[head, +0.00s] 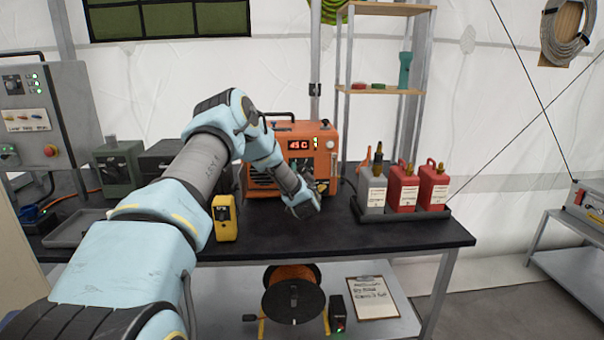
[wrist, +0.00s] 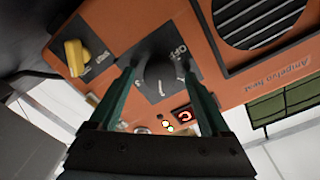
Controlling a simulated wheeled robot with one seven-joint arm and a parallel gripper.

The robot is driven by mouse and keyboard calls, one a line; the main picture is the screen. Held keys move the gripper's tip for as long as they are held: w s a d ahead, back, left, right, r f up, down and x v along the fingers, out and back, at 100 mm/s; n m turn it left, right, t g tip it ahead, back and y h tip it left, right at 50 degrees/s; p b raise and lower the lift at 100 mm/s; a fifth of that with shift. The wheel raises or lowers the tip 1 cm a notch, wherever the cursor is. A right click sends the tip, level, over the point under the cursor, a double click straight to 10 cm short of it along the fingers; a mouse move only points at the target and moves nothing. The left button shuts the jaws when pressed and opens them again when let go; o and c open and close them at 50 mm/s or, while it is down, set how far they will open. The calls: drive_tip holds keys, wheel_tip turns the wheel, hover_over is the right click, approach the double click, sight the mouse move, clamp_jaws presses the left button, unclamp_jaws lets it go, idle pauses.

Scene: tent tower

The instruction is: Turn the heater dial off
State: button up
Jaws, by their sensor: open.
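The orange heater (head: 318,144) stands at the back of the black bench, with a lit red display that reads 45 C. In the wrist view its front panel (wrist: 120,22) fills much of the picture. The black heater dial (wrist: 160,70) sits on a dark plate with OFF printed near it. My gripper (wrist: 157,82) is open, with its green fingers on either side of the dial; I cannot tell whether they touch it. A yellow knob (wrist: 74,58) sits left of the dial. In the head view my gripper (head: 303,208) is low before the heater and the dial is hidden.
A black tray (head: 440,214) with red and grey cans (head: 403,190) stands right of the heater. A yellow device (head: 224,218) stands at the left, close to my arm. The bench front (head: 340,235) is clear. A shelf rack (head: 384,90) rises behind.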

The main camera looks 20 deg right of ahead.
drive_tip(key=shift+c, duration=0.3)
clamp_jaws()
idle(0.3)
drive_tip(key=shift+f+b, duration=0.15)
drive_tip(key=shift+b, duration=0.2)
